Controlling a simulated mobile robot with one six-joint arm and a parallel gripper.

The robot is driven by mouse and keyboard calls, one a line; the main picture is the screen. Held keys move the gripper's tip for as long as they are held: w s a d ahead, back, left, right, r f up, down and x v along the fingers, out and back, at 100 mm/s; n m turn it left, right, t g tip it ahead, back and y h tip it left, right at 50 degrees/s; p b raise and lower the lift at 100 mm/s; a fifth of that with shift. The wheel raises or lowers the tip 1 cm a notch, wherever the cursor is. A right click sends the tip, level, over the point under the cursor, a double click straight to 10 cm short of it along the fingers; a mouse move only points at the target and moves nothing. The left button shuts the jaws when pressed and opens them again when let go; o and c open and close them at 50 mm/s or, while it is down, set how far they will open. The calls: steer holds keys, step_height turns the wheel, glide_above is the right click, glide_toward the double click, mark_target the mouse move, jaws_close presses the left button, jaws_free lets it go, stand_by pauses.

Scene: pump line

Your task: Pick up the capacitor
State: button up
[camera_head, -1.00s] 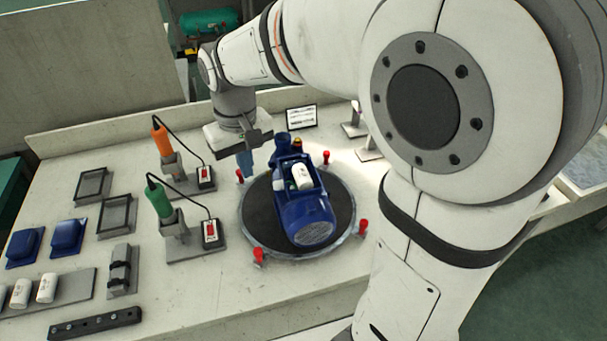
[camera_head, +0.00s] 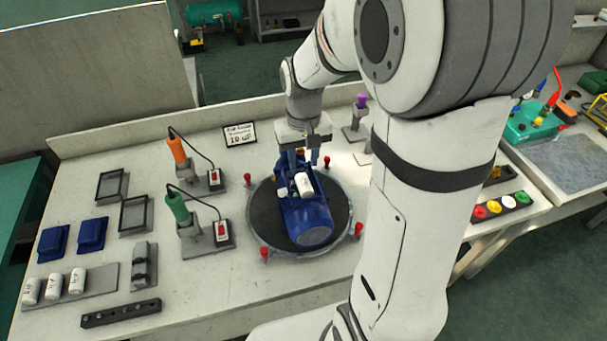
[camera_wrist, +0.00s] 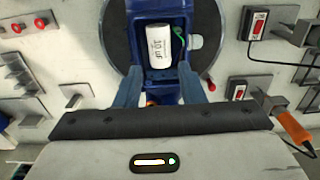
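A white capacitor (camera_head: 304,184) lies in the open box on top of the blue pump (camera_head: 308,222). In the wrist view the capacitor (camera_wrist: 159,46) reads "10 uF", with a green wire beside it. My gripper (camera_head: 304,152) is above the far end of the pump. In the wrist view its two blue fingers (camera_wrist: 160,72) are spread wide with nothing between them, and the capacitor shows just beyond the tips.
The pump rests on a dark round turntable (camera_head: 262,215) with red knobs around its rim. Green (camera_head: 178,207) and orange (camera_head: 176,149) tools stand in holders to the left. A sign reading 10 uF (camera_head: 240,135) stands behind. Blue covers (camera_head: 92,234) lie further left.

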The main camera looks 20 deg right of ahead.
mark_target(305, 183)
steer(key=f, duration=0.2)
steer(key=f+p, duration=0.1)
steer(key=f, duration=0.5)
steer(key=shift+s, duration=0.35)
steer(key=shift+c, duration=0.2)
steer(key=shift+r, duration=0.1)
steer(key=c, duration=0.6)
